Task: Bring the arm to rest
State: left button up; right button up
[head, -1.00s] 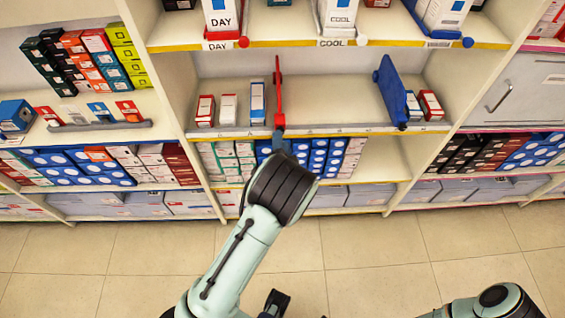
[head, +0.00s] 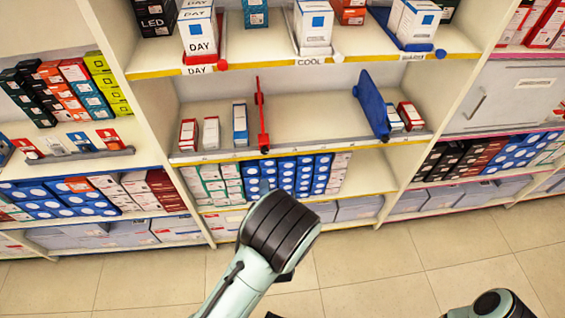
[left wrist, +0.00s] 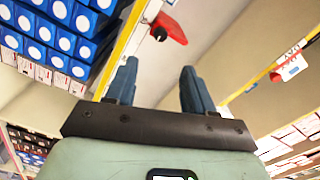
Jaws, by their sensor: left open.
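My left arm comes up from the bottom of the head view, and its dark wrist hides most of my left gripper (head: 267,186). Only a small bit of the gripper shows beyond the wrist, in front of the lower row of boxes. In the left wrist view the two blue-grey fingers of my left gripper (left wrist: 160,82) stand apart with nothing between them. The red divider (head: 262,115) stands upright on the middle shelf, clear of the gripper. Its red end (left wrist: 170,28) shows beyond the fingers. My right gripper is not in view; part of my right arm shows at bottom right.
The middle shelf (head: 320,130) holds several small boxes and a tilted blue divider (head: 372,102). Blue-and-white boxes (head: 300,172) fill part of the shelf below. White DAY boxes (head: 199,32) stand above. The tiled floor (head: 400,262) in front is clear.

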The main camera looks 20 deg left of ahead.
pick_arm(q)
jog(key=s+f+n+g+h+p, duration=0.1)
jog(key=s+f+n+g+h, duration=0.2)
jog(key=f, duration=0.6)
jog(key=s+f+n+g+h+p, duration=0.1)
jog(key=s+f+g+h+p, duration=0.15)
jog(key=s+f+g, duration=0.45)
jog(key=s+d+f+n+g+h+p, duration=0.1)
jog(key=s+d+f+n+g+h, duration=0.2)
jog(key=s, duration=0.4)
jog(key=s+d+f+n+g+h+p, duration=0.1)
jog(key=s+d+f+n+g+h, duration=0.2)
jog(key=s+d, duration=0.4)
notch_tip(320, 180, down, 2)
jog(key=shift+s+n+h, duration=0.5)
jog(key=shift+n+h, duration=0.1)
jog(key=shift+h, duration=0.25)
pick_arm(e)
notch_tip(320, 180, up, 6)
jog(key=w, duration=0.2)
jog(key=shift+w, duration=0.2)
